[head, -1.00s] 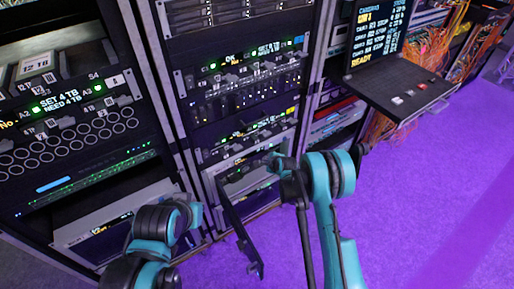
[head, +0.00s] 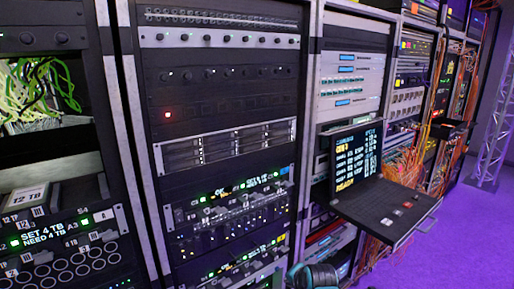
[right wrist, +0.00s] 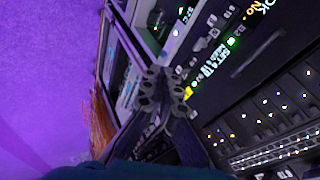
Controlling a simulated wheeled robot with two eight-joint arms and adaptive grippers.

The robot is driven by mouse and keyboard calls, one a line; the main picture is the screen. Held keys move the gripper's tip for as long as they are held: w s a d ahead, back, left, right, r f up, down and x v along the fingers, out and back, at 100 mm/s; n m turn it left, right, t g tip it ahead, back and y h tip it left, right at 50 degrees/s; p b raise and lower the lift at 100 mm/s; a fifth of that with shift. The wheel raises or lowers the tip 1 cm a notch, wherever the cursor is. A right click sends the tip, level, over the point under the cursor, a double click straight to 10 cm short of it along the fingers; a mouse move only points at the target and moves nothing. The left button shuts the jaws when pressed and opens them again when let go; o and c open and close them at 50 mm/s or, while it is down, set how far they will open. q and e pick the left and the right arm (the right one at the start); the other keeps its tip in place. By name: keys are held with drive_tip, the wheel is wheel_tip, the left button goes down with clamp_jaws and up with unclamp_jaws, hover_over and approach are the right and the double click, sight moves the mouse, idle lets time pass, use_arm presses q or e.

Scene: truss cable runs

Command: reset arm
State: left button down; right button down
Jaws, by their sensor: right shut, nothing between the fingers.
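My right gripper (right wrist: 163,88) shows in the right wrist view, its two dark fingers meeting at the tips with nothing between them. It is in front of a rack with green-lit "SET 4 TB" text (right wrist: 228,62); whether it touches anything cannot be told. In the head view only a teal and black piece of my right arm (head: 314,276) shows at the bottom edge, low in front of the racks. My left arm and gripper are outside both current views.
The middle rack (head: 225,95) and the left rack (head: 50,160) stand close in front. A pulled-out console shelf (head: 385,210) with a lit screen (head: 355,160) juts out at right. Orange cables (head: 408,165) hang behind it. The purple floor (head: 455,240) is clear at lower right.

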drive_tip(key=s+d+r+n+h, duration=0.1)
drive_tip(key=s+d+n, duration=0.2)
drive_tip(key=s, duration=0.9)
drive_tip(key=s+d+r+n+h, duration=0.1)
drive_tip(key=s+d+n, duration=0.3)
drive_tip(key=s, duration=0.9)
drive_tip(key=shift+d+r+n+g, duration=0.25)
drive_tip(key=shift+n+g, duration=0.15)
drive_tip(key=shift+n, duration=0.8)
